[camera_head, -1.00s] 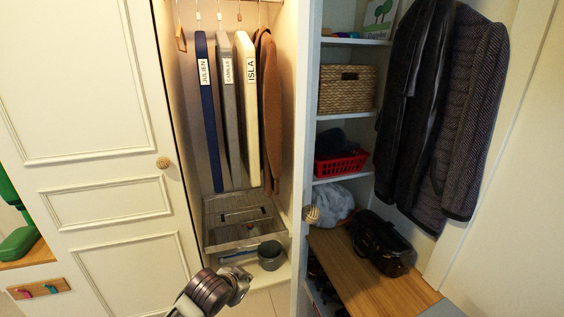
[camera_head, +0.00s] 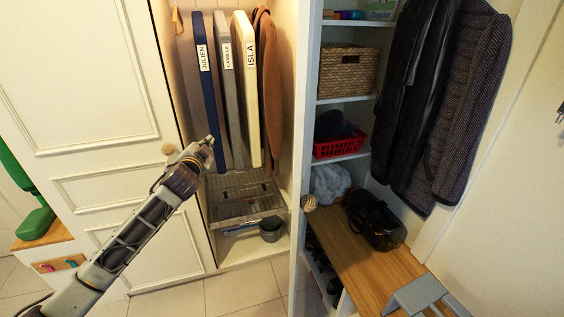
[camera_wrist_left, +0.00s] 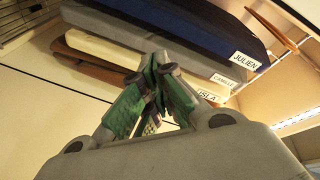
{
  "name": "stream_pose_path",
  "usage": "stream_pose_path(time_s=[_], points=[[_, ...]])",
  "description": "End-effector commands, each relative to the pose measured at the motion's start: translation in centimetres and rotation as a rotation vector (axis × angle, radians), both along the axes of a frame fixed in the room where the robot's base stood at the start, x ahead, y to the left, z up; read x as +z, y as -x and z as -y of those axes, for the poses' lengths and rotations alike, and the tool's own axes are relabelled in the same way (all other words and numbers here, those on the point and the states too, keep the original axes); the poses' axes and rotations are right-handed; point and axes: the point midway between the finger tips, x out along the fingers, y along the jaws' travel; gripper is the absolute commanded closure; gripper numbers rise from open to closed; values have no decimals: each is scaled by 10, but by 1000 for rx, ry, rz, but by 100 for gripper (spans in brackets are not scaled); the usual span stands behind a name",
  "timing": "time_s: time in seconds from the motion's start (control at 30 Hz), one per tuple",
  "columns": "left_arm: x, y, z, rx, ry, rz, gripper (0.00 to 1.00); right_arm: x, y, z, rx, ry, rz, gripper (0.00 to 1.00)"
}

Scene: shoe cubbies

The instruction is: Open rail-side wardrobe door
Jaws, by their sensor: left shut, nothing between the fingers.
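The wardrobe stands open in its middle section, where garment bags labelled JULIEN (camera_head: 205,80), CAMILLE (camera_head: 224,85) and ISLA (camera_head: 247,85) hang beside a brown coat (camera_head: 266,90). My left gripper (camera_head: 209,142) is shut and empty, in front of the opening near the lower end of the JULIEN bag, just right of that knob. In the left wrist view its green fingers (camera_wrist_left: 156,90) meet, with the bags beyond. My right gripper is out of view.
A wire drawer (camera_head: 240,200) and a grey pot (camera_head: 271,229) sit low in the wardrobe. At right are shelves with a wicker basket (camera_head: 347,73), a red basket (camera_head: 340,145), dark coats (camera_head: 440,100) and a wooden bench (camera_head: 365,265).

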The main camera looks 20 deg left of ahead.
Motion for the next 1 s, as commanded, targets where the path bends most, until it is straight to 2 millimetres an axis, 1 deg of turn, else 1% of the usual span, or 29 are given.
stream_pose_path(time_s=[0.03, 0.1, 0.2, 0.4, 0.5, 0.7, 0.83, 1.0], points=[[18, -4, -5, -13, -33, 37, 100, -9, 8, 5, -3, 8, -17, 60], [38, -9, -9, -36, -76, 87, 100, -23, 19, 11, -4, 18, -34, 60], [61, -15, -11, -76, -132, 149, 100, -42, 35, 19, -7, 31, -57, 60], [97, -20, -9, -169, -240, 255, 100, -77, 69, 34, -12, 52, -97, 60], [108, -21, -5, -222, -288, 298, 100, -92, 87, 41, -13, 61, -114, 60], [123, -21, 9, -341, -378, 367, 100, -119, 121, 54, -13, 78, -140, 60], [127, -18, 21, -427, -429, 403, 100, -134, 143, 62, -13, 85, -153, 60], [125, -12, 39, -547, -489, 438, 100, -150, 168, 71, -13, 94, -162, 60]])
